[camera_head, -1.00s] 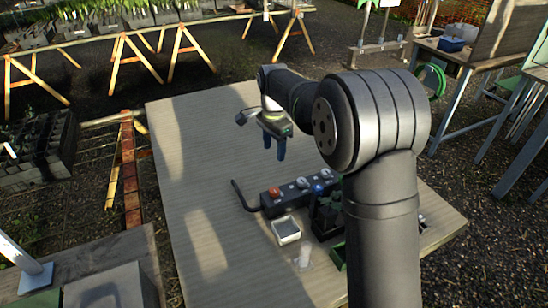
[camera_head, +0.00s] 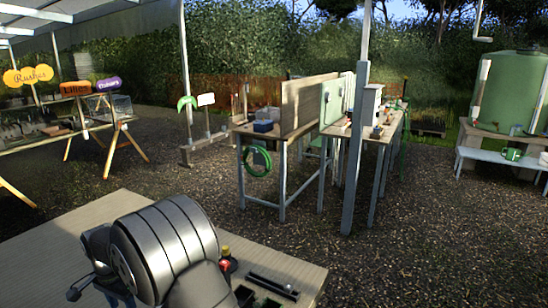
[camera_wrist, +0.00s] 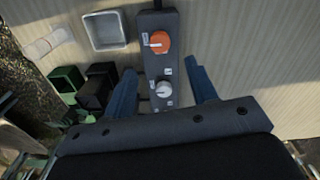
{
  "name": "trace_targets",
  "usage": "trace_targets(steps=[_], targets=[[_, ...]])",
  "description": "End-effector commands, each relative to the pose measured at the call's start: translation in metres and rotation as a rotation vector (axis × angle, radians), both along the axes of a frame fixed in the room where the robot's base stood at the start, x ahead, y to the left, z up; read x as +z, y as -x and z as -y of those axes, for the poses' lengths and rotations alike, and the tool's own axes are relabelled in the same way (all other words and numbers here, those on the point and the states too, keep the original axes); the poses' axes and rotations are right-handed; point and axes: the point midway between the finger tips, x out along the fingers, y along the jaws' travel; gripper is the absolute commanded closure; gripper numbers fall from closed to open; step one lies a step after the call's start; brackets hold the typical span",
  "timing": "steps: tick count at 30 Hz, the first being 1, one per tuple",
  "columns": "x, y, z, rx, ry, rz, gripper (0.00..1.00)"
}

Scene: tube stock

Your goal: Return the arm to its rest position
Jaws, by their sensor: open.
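My gripper (camera_wrist: 163,84) shows in the wrist view with its two blue fingers apart and nothing between them that it grips. In the head view my arm fills the lower left, and the gripper is mostly cut off by the bottom edge.
In the head view, dark rods (camera_head: 272,286) and a red and yellow item (camera_head: 226,262) lie right of my arm. Another bench (camera_head: 262,131) stands beyond gravel.

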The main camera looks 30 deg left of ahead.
Motion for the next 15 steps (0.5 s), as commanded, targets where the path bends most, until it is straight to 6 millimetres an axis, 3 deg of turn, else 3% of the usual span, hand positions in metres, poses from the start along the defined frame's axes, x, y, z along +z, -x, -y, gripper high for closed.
trace_targets(steps=[6,15], targets=[[-0.045,0.0,0.001,0.0,0.004,0.0,0.48],[-0.083,0.0,0.0,0.0,0.002,-0.001,0.48]])
